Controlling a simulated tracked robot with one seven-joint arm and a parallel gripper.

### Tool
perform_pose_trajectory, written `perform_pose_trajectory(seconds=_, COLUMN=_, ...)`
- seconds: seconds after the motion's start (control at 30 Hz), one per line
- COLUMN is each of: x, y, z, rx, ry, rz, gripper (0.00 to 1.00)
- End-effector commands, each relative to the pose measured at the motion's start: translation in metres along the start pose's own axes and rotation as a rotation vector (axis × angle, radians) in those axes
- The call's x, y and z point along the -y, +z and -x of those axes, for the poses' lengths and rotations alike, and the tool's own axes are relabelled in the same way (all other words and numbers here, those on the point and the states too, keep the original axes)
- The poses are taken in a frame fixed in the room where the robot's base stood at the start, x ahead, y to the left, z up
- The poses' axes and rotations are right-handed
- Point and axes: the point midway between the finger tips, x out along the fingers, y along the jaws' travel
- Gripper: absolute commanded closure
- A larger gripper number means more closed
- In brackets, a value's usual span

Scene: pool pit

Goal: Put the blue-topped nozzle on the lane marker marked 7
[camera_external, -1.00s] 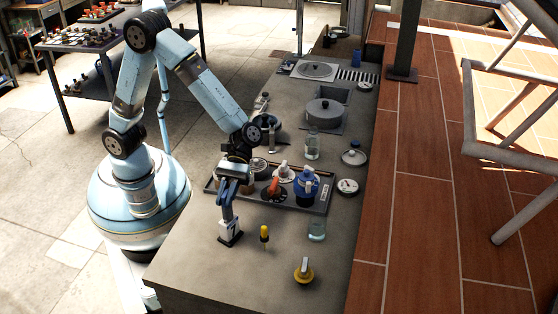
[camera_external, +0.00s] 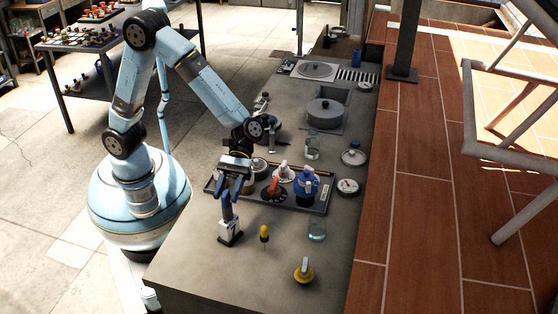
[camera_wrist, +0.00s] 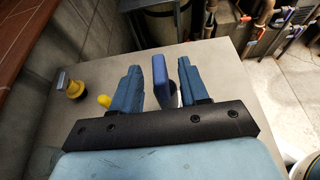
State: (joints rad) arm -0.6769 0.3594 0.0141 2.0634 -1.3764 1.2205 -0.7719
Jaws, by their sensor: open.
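The blue-topped nozzle (camera_external: 227,207) stands upright at the near left of the counter, its blue top over a pale lower part. A small dark base with a white face, seemingly the lane marker marked 7 (camera_external: 231,239), is at its foot; the number and exact contact are too small to confirm. My gripper (camera_external: 237,190) is open just above the nozzle. In the wrist view, the blue top (camera_wrist: 160,72) shows between my parted fingers (camera_wrist: 157,85), with a gap on each side. The marker is hidden there.
A yellow-topped piece (camera_external: 264,233) stands close to the right, and a yellow knob-like piece (camera_external: 303,271) nearer the front. A dark tray (camera_external: 322,202) with several items, including a blue jug (camera_external: 306,187), lies behind. A glass jar (camera_external: 317,230) stands beside it.

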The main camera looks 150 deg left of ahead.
Motion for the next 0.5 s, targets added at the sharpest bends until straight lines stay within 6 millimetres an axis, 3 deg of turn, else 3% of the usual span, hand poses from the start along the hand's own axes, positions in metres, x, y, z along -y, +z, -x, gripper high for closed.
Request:
perform_pose_trajectory(seconds=0.3, x=-0.001, y=0.0, z=0.062, rx=-0.001, ry=0.003, rz=0.0, gripper=0.56)
perform_pose_trajectory(seconds=0.5, x=0.0, y=0.0, z=0.09, rx=0.0, ry=0.001, rz=0.0, gripper=0.56)
